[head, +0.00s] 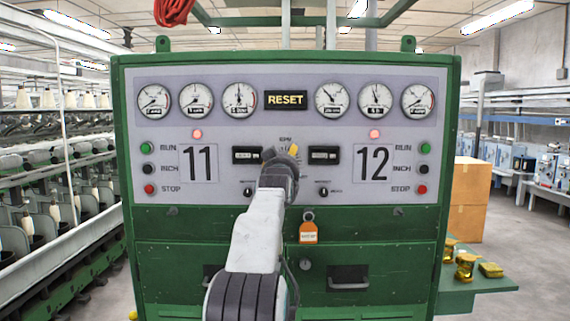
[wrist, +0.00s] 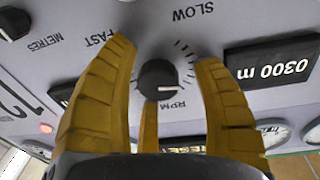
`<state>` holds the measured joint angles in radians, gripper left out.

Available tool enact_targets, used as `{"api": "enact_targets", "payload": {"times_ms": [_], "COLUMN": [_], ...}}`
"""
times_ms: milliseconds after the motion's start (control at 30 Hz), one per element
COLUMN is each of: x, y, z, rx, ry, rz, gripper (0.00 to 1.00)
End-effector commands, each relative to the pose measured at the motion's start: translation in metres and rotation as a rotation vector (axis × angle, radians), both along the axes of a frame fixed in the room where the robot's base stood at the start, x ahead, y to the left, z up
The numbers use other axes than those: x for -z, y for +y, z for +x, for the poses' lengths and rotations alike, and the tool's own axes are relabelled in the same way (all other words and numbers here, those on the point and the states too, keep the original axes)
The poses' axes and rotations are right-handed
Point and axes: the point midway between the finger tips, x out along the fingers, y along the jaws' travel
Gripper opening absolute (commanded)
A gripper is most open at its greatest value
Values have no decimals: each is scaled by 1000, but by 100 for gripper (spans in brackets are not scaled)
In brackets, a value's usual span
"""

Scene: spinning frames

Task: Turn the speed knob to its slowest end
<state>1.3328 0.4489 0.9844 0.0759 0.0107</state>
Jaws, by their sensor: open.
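The speed knob (wrist: 158,80) is a round black knob on the grey panel, in the middle of the wrist view, which shows the panel upside down. A pale mark shows on the lower part of its face; its exact pointing is hard to read. Tick marks curve around its right side, with SLOW printed above right and FAST at the upper left. My gripper (wrist: 162,52) is open, its yellow fingers spread left and right of the knob with a third below, apart from it. In the head view my gripper (head: 290,152) covers the knob.
A black counter (wrist: 272,68) reading 0300 m is close to the right finger. Another knob (wrist: 14,24) marked METRES is at the upper left. In the head view, gauges flank the RESET sign (head: 286,100), and an orange tag (head: 308,233) hangs below the panel.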

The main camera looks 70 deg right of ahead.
Motion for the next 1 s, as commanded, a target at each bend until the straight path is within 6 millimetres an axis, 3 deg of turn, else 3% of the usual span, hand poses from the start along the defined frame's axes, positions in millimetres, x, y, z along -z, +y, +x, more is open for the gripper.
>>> {"api": "enact_targets", "payload": {"times_ms": [467, 1000], "x": [0, 4], "y": [14, 80], "z": [-4, -20], "rx": [0, 0], "ry": [0, 0], "rz": [1, 0], "gripper": [60, 60]}}
